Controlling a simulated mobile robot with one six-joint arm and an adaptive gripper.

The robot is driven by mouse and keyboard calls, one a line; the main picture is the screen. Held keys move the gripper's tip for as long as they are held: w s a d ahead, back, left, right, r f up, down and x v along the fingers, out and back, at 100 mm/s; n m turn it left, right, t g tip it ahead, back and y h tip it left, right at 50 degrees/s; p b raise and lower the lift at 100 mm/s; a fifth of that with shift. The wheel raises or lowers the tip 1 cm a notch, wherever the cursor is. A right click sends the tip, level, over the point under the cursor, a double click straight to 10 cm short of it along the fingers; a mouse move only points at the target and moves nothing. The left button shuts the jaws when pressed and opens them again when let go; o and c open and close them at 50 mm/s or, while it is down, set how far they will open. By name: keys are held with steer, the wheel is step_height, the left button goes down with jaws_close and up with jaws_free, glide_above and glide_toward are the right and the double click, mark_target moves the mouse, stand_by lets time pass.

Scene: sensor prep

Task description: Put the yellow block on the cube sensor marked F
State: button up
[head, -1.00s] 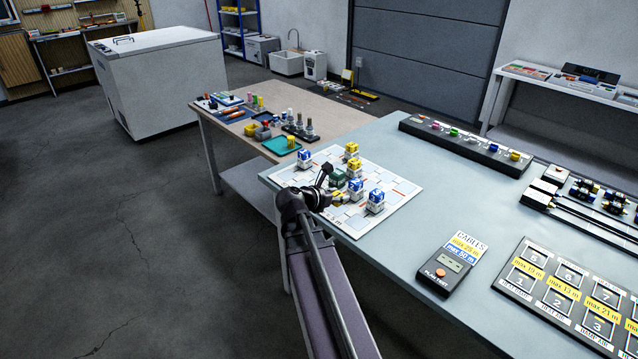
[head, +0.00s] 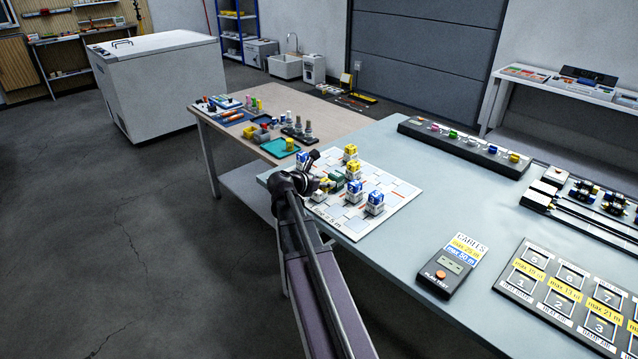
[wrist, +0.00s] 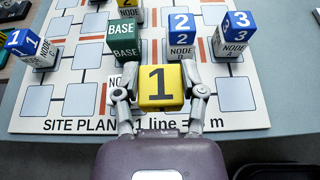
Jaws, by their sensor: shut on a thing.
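The yellow block (wrist: 160,86), marked 1, is between the two fingers of my gripper (wrist: 160,92), which is shut on it. In the head view my gripper (head: 326,183) is over the left part of the site-plan board (head: 397,190). In the wrist view a white cube sensor (wrist: 116,80) with no block on top stands just left of the yellow block. My left finger covers part of it, and its letter is hidden. I cannot tell the gap between them. No F is readable in any view.
Close by on the board stand the green base cube (wrist: 122,38), a sensor with a blue 2 block (wrist: 182,35), one with a blue 3 block (wrist: 235,32), one with a blue 1 block (wrist: 32,48) and one with a yellow block (wrist: 130,8). The board's front strip is clear.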

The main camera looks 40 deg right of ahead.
steer(key=w, duration=0.1)
steer(key=w+d, duration=0.1)
steer(key=w, duration=0.2)
steer(key=shift+w+d+f, duration=0.25)
steer(key=shift+w+d, duration=0.1)
steer(key=shift+w+d, duration=0.2)
steer(key=shift+w, duration=0.35)
step_height(320, 180, down, 4)
steer(key=b, duration=0.4)
steer(key=shift+r, duration=0.15)
steer(key=o, duration=1)
steer(key=shift+r, duration=0.1)
